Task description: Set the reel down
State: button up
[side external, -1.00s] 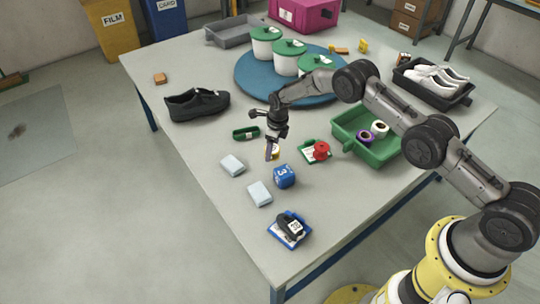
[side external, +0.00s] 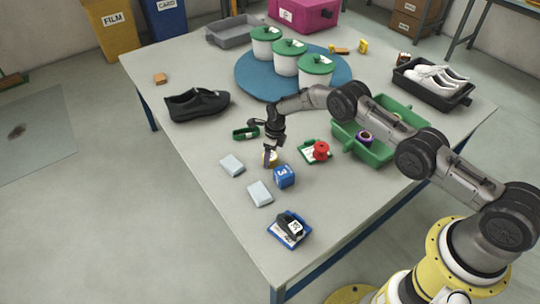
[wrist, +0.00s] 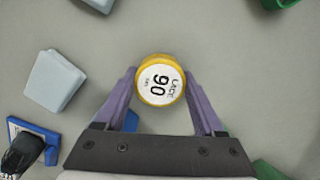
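A yellow reel with a white label reading "LACE 90 cm" (wrist: 161,81) sits between the fingertips of my gripper (wrist: 160,85) in the wrist view. Both purple fingers appear to touch its sides. In the side view my gripper (side external: 269,154) points down, with the yellow reel (side external: 271,158) at its tips, low over the table or on it; I cannot tell which. A blue numbered cube (side external: 284,176) is just in front of it. A red reel (side external: 320,151) stands on a green-and-white card to the right.
Two pale blocks (side external: 232,165) (side external: 260,193) lie nearby, with a green item (side external: 246,133) behind. A blue tray with a black device (side external: 289,229) is at the front. A green bin (side external: 376,156) with a purple reel is right, partly behind my arm. Table left of the blocks is clear.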

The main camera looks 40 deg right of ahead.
jog(key=o, duration=0.4)
jog(key=shift+o, duration=0.2)
notch_tip(320, 180, up, 13)
jog(key=s, duration=0.1)
notch_tip(320, 180, up, 17)
jog(key=n+t, duration=0.1)
jog(key=n, duration=0.6)
send_over(274, 156)
jog(key=s+d, duration=0.1)
jog(key=s, duration=0.4)
jog(key=s+d+r+n+t, duration=0.1)
jog(key=s+r+n, duration=0.6)
jog(key=s+r, duration=0.45)
jog(key=s+d+r+n+t, duration=0.1)
jog(key=s+r+n, duration=0.2)
jog(key=s, duration=0.3)
jog(key=s+r+n, duration=0.4)
jog(key=s, duration=0.3)
jog(key=s+f+n+t, duration=0.1)
jog(key=s+f+n, duration=0.2)
jog(key=s+n, duration=0.5)
jog(key=shift+s+d+n+h, duration=0.3)
jog(key=shift+s+d+h, duration=0.1)
jog(key=shift+s, duration=3.55)
